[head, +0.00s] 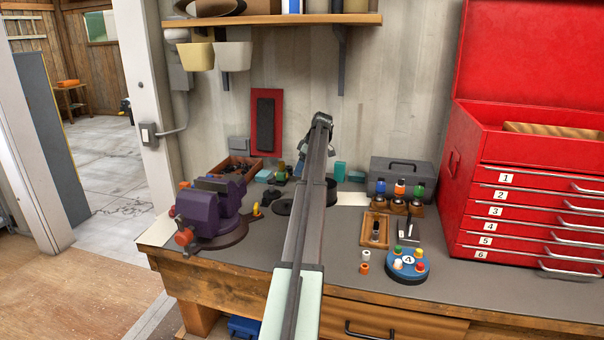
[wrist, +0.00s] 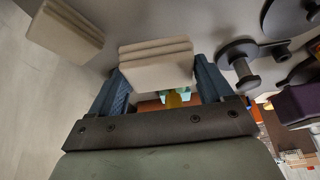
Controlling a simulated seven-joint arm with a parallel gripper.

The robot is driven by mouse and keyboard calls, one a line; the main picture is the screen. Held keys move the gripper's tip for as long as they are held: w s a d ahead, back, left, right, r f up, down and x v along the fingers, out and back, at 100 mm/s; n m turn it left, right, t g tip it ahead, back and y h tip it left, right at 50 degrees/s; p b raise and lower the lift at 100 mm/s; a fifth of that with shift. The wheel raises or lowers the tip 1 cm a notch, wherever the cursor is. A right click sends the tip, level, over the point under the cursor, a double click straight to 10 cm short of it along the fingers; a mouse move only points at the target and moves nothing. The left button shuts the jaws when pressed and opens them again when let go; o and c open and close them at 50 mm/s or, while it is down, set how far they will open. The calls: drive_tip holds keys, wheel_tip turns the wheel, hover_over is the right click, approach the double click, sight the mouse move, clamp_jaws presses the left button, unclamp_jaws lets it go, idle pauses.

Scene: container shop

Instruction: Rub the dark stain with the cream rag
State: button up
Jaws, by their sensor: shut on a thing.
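A folded cream rag (wrist: 157,65) sits between the two blue fingers of my gripper (wrist: 158,72) in the wrist view. The fingers are shut on its sides. In the head view my arm runs up over the middle of the bench, and the far end of the arm hides the rag and the fingers. I cannot make out a dark stain in either view. Part of the bench top behind my arm is hidden.
A second folded beige block (wrist: 62,32) lies left of my gripper in the wrist view. A purple vise (head: 208,212) stands left on the bench (head: 300,262). Bottles (head: 399,190), a blue disc (head: 407,268) with pegs and a red tool chest (head: 530,210) are right.

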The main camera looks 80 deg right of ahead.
drive_tip(key=shift+r, duration=1.65)
